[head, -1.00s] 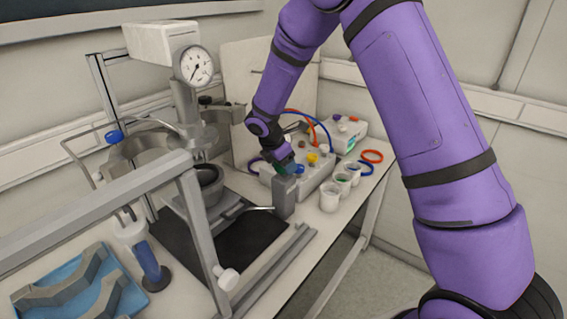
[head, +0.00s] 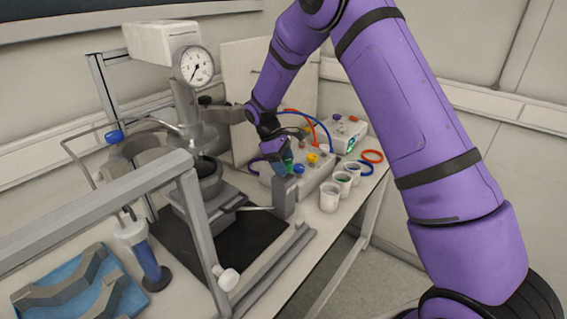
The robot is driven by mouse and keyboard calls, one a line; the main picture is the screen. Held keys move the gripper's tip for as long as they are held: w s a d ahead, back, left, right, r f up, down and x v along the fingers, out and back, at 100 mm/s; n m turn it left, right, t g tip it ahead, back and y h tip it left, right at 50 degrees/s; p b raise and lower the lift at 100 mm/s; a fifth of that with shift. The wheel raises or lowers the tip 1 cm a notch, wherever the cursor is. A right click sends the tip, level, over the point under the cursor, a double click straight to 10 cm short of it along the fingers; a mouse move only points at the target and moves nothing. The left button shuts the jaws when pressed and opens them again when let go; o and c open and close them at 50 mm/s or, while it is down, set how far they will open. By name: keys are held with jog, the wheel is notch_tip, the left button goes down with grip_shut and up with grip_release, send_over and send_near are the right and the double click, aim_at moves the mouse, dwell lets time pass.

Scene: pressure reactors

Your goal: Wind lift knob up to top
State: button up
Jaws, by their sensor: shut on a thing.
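My gripper (head: 281,166) is at the top of a small upright grey post (head: 284,199) at the right of the reactor stand. Its fingers are closed together and point down. The lift knob is hidden by the fingers, so its shape and turn cannot be seen. The vessel stands on the lift block, close under the head, but the exact gap is hard to tell.
A pressure gauge (head: 197,65) tops the reactor. A control box with coloured knobs (head: 316,172) and white cups (head: 330,198) stand close right of my gripper. A metal frame bar (head: 95,212) crosses the front left. A blue tray (head: 75,290) holds grey clamp halves.

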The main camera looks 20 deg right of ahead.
jog(key=m+y, duration=0.1)
jog(key=m, duration=0.2)
jog(key=m+g+y, duration=0.1)
jog(key=m, duration=0.3)
jog(key=m+y, duration=0.1)
jog(key=m, duration=0.3)
jog(key=shift+g+y, duration=0.3)
jog(key=shift+y, duration=0.1)
jog(key=m+y, duration=0.1)
jog(key=m, duration=0.3)
jog(key=shift+y, duration=0.3)
jog(key=m+t+y, duration=0.1)
jog(key=m, duration=0.3)
jog(key=m+t+y, duration=0.1)
jog(key=m, duration=0.3)
jog(key=shift+m, duration=0.3)
jog(key=m+t, duration=0.1)
jog(key=m, duration=0.2)
jog(key=shift+m+t+y, duration=0.3)
jog(key=shift+t+y, duration=0.1)
jog(key=shift+m+t, duration=0.7)
jog(key=shift+m, duration=1)
